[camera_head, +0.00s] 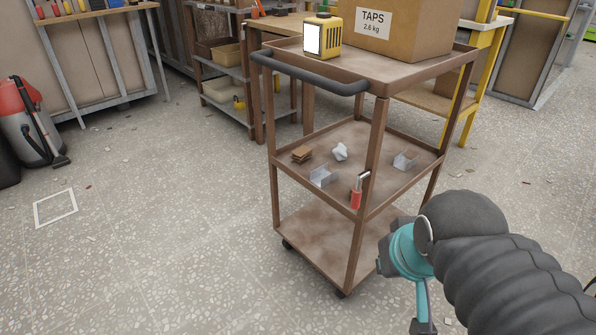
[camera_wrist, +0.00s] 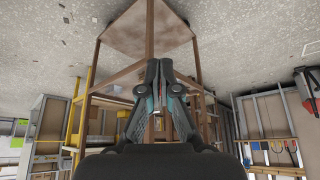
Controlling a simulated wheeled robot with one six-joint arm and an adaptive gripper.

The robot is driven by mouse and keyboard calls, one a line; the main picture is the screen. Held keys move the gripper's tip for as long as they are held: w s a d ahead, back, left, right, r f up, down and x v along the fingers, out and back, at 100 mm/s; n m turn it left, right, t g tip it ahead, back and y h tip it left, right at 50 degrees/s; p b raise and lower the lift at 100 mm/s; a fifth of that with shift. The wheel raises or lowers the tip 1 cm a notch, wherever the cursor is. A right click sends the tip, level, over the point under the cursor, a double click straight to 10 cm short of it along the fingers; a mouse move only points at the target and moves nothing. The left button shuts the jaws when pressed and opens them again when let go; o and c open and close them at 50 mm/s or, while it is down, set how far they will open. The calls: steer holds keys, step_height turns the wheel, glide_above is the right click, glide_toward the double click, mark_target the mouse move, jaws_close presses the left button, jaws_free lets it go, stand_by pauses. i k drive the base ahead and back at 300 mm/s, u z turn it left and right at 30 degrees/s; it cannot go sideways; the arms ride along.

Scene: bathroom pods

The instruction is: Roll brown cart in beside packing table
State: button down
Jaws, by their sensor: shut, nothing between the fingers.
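The brown cart (camera_head: 320,243) stands upright on its castors in front of me, with a dark handle bar (camera_head: 308,76) along its near-left top edge. In the wrist view the cart (camera_wrist: 128,35) appears upside down beyond the fingers. My gripper (camera_wrist: 160,68) is shut and empty, its fingertips together, in front of the cart's frame; I cannot tell whether it touches. In the head view my arm is at the right of the cart and the fingertips cannot be made out. Behind the cart is a wooden-topped table with yellow legs (camera_head: 483,85); whether it is the packing table is unclear.
The cart carries a cardboard box marked TAPS (camera_head: 400,30), a yellow device (camera_head: 322,36) and small parts, including a red-handled item (camera_head: 356,192). A shelf unit (camera_head: 222,90) stands behind. A red-grey vacuum (camera_head: 30,120) is far left. The left floor is mostly open, with a white square outline (camera_head: 55,208).

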mark_target(340, 241)
steer(key=z, duration=0.05)
steer(key=k, duration=0.5)
steer(key=z, duration=1.05)
steer(key=i, duration=0.7)
steer(key=u, duration=0.75)
